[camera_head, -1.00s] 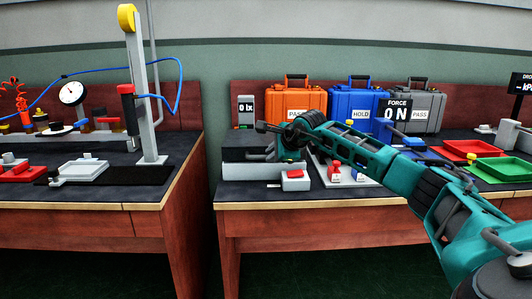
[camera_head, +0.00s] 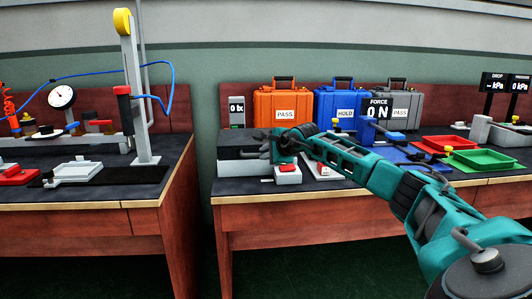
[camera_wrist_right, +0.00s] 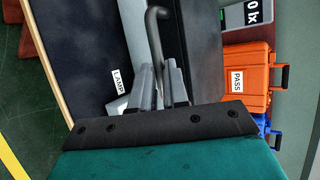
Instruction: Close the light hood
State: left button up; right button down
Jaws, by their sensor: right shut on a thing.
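The light hood (camera_head: 236,153) is a dark grey box at the left end of the right bench. Its lid looks low and level in the head view, though my gripper hides its right side. My right gripper (camera_head: 268,150) is at the hood's right end. In the right wrist view, a dark bent handle (camera_wrist_right: 157,30) runs down between the fingers of the right gripper (camera_wrist_right: 160,85), which is shut on it. The handle's lower end is hidden by the fingers. My left gripper is out of view.
A light meter (camera_head: 237,110) behind the hood reads 0 lx. A lamp switch box (camera_head: 287,174) with a red button stands in front. Orange (camera_head: 283,103), blue (camera_head: 341,104) and grey (camera_head: 405,100) cases stand behind. A gap separates the left bench (camera_head: 95,215).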

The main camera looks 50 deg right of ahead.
jog(key=f, duration=0.3)
jog(key=shift+s+a+g, duration=0.2)
jog(key=shift+a+g, duration=0.05)
jog(key=shift+g, duration=0.05)
jog(key=c, duration=1.1)
grip_release()
jog(key=shift+w+f, duration=0.1)
jog(key=shift+w, duration=0.05)
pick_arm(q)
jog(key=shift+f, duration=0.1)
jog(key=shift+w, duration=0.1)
pick_arm(e)
jog(key=shift+s+r, duration=0.25)
jog(key=shift+s, duration=0.1)
pick_arm(q)
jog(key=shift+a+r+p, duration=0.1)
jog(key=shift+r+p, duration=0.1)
jog(key=shift+p, duration=0.25)
pick_arm(e)
jog(key=shift+r+v, duration=0.2)
jog(key=shift+v, duration=2.95)
jog(key=shift+r+v, duration=0.15)
jog(key=shift+v, duration=2.95)
jog(key=shift+w+d, duration=0.2)
jog(key=shift+w, duration=0.05)
